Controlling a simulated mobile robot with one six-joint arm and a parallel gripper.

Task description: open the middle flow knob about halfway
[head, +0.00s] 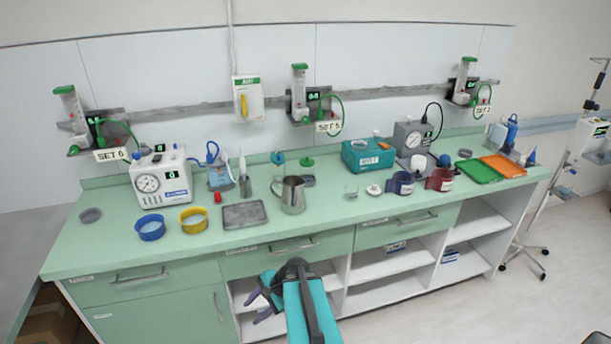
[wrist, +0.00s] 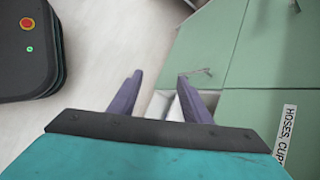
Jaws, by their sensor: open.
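Three wall flow meters with green knobs hang on a grey rail. The middle flow meter (head: 299,90) has a green top, a small lit display and a tag reading "SET 5". A green hose curls beside it. Its flow knob is too small to make out clearly. The left flow meter (head: 75,115) has a tag reading "SET 6", and the right flow meter (head: 464,82) has a tag too small to read surely. My gripper (head: 262,300) is low in front of the counter, far below the middle meter. In the wrist view my gripper (wrist: 163,98) is open and empty.
The green counter (head: 330,222) carries a white gauge unit (head: 160,180), a steel jug (head: 291,195), a teal box (head: 367,155), mugs and trays. A white wall box (head: 247,98) hangs left of the middle meter. An IV stand is at the far right.

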